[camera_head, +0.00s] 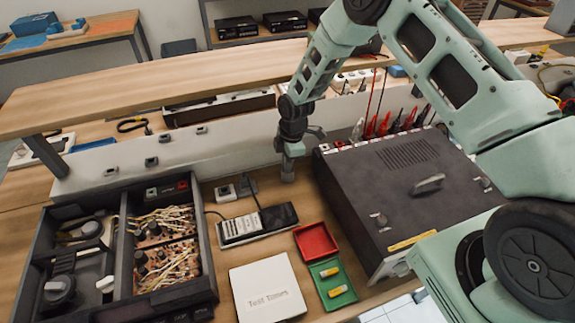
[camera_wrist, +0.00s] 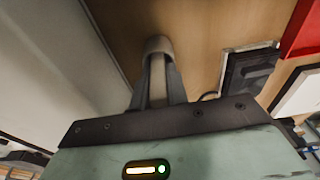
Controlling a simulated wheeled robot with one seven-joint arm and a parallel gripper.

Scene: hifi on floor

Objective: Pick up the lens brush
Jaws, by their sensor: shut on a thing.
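My gripper (camera_head: 291,150) points down at the bench, behind the handheld meter and left of the large dark instrument box. In the wrist view my gripper's fingers (camera_wrist: 157,92) are closed around a slim grey-beige piece with a rounded end, which I take to be the lens brush (camera_wrist: 158,44). Its lower part shows below the fingers in the head view (camera_head: 288,173), at or just above the wood; I cannot tell whether it touches. Most of it is hidden by the fingers, and no bristles can be made out.
The dark instrument box (camera_head: 405,185) stands close on the right. The handheld meter (camera_head: 257,224), red tray (camera_head: 316,241), green tray (camera_head: 333,284) and white box (camera_head: 266,290) lie in front. An open case of wiring (camera_head: 120,255) is at left. A raised shelf (camera_head: 190,84) runs behind.

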